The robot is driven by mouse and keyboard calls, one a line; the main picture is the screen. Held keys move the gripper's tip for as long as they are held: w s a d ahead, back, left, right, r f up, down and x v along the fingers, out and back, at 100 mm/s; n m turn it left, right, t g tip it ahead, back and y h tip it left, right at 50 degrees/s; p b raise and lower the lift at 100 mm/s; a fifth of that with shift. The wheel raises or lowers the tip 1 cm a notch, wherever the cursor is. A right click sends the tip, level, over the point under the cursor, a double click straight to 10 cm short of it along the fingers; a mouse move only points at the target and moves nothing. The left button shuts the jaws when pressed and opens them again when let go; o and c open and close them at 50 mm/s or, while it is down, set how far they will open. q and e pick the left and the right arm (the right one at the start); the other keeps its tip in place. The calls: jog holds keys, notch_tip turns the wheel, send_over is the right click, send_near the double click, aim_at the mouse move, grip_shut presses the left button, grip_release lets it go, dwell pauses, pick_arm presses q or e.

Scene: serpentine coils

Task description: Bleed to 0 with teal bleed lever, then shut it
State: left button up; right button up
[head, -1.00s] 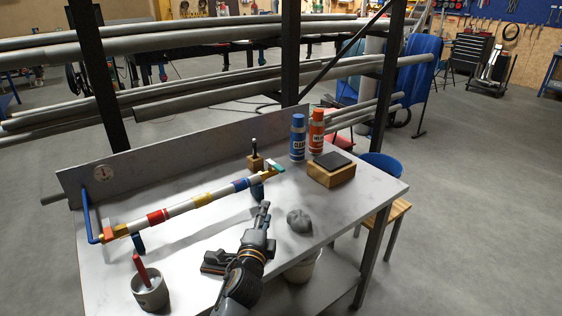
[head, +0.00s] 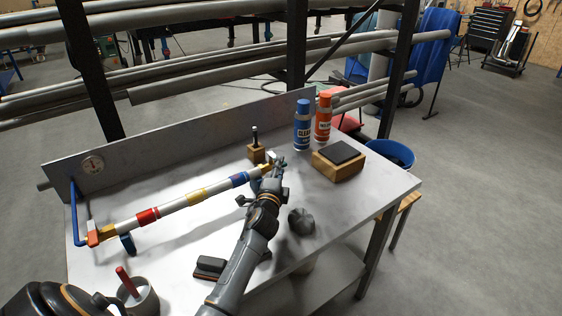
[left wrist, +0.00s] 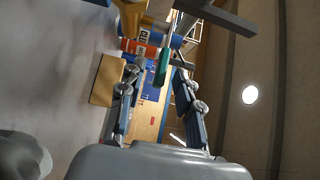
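A banded pipe (head: 190,200) runs across the bench, with a brass fitting (left wrist: 131,18) at its right end. The teal bleed lever (left wrist: 163,66) shows in the left wrist view between my left gripper's two fingers. No clear contact shows. My left gripper (head: 278,165) is open at that pipe end and hides most of the lever in the head view; it also shows in the left wrist view (left wrist: 157,82). My right gripper is not in view.
Behind the pipe end stands a small wooden block (head: 256,153). To the right are a blue can (head: 302,128), an orange can (head: 323,120) and a wooden box (head: 338,163). A grey lump (head: 301,222) lies beside my arm.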

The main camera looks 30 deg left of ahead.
pick_arm(q)
jog(key=shift+x, duration=1.1)
jog(key=shift+w+a+r, duration=0.1)
jog(key=shift+w, duration=0.4)
jog(key=c, duration=0.6)
grip_shut()
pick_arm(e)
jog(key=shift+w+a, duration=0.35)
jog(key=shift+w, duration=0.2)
